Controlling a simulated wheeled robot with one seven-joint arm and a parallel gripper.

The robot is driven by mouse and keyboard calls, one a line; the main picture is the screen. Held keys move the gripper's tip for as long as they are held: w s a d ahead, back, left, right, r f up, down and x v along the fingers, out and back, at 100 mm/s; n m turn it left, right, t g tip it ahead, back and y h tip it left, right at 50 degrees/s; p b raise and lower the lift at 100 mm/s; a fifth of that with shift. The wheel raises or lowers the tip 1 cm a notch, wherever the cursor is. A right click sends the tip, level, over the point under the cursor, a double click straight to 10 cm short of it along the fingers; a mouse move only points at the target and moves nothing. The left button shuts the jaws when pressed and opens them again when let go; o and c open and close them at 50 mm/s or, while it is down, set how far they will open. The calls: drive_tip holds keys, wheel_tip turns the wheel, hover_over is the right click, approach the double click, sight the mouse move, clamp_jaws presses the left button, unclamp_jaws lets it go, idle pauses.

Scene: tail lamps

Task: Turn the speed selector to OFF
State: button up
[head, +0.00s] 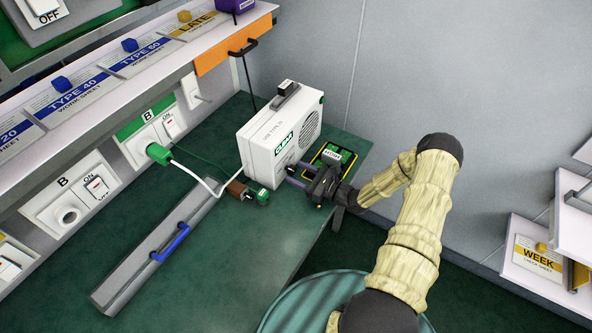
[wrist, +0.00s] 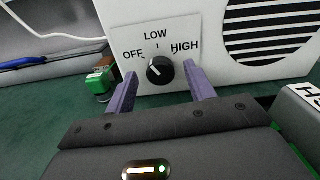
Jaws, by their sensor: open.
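The speed selector is a round black knob (wrist: 160,70) on the front of a white machine (head: 270,150). Labels OFF, LOW and HIGH stand around it, with OFF at the left, LOW above and HIGH at the right. A pale mark on the knob seems to lean up and left, but I cannot tell its exact setting. My gripper (wrist: 163,84) is open, with one purple finger on each side of the knob and gaps between. In the head view my gripper (head: 296,176) is at the machine's lower front, and the knob is hidden.
A green-and-brown item (head: 257,197) lies on the green table (head: 245,255) left of my gripper. A black-and-green tray (head: 335,157) is right of the machine. A grey bar with a blue handle (head: 170,243) lies at the left. A white cable runs to a green plug (head: 158,153).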

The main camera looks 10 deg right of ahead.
drive_tip(key=shift+x, duration=0.8)
drive_tip(key=c, duration=1)
drive_tip(key=shift+n, duration=0.4)
drive_tip(key=shift+s+n+p, duration=0.1)
drive_tip(key=shift+n+p, duration=0.55)
drive_tip(key=shift+n, duration=1.95)
drive_tip(key=shift+f, duration=0.1)
